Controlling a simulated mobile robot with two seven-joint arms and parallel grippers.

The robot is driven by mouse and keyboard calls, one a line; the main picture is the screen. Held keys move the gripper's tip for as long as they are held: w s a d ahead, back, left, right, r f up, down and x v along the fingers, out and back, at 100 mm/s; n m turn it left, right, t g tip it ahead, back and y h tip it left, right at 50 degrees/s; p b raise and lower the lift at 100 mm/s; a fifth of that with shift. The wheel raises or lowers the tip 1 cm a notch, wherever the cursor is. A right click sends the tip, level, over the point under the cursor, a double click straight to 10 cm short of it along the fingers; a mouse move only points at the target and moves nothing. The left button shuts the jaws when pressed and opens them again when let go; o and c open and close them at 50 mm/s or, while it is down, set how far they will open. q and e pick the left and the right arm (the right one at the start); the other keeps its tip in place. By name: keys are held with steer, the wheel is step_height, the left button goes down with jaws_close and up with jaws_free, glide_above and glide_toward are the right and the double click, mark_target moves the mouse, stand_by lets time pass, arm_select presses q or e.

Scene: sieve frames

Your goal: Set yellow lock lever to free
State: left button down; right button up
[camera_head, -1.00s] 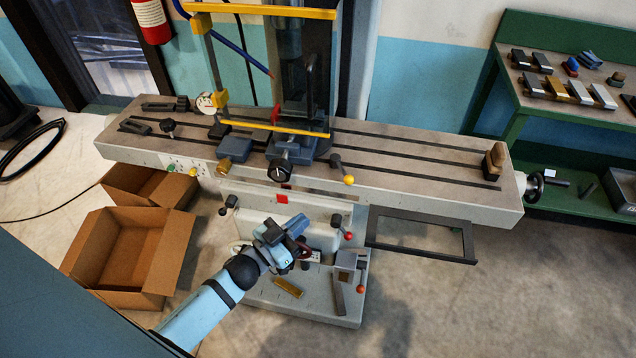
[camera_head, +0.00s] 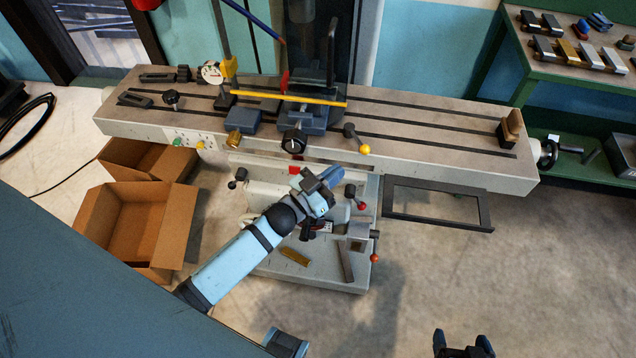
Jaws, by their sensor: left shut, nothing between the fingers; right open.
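The yellow lock lever (camera_head: 364,150) is a short dark lever with a yellow ball knob on the front edge of the machine table. It points down and to the right. My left gripper (camera_head: 341,178) is shut and empty, in front of the machine. In the picture it lies just below and left of the yellow knob; a gap shows between them, but the depth is unclear. My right gripper (camera_head: 463,346) is open and empty at the bottom edge, well away from the lever over the floor.
The long machine table (camera_head: 430,150) has a vise (camera_head: 303,118) and a yellow-edged guard (camera_head: 290,97). A red-knobbed lever (camera_head: 361,205) is beside my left gripper. A black frame (camera_head: 437,203) juts out at right. Cardboard boxes (camera_head: 168,222) stand left. The right floor is clear.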

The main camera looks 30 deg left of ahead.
mark_target(361, 153)
arm_select(q)
steer(key=x, duration=0.5)
steer(key=shift+w+d+r+p, duration=0.1)
steer(key=shift+w+d+p, duration=0.05)
steer(key=shift+w+p, duration=0.2)
steer(key=shift+s, duration=0.1)
steer(key=shift+w+d, duration=0.4)
steer(key=shift+d, duration=0.15)
steer(key=shift+s, duration=0.1)
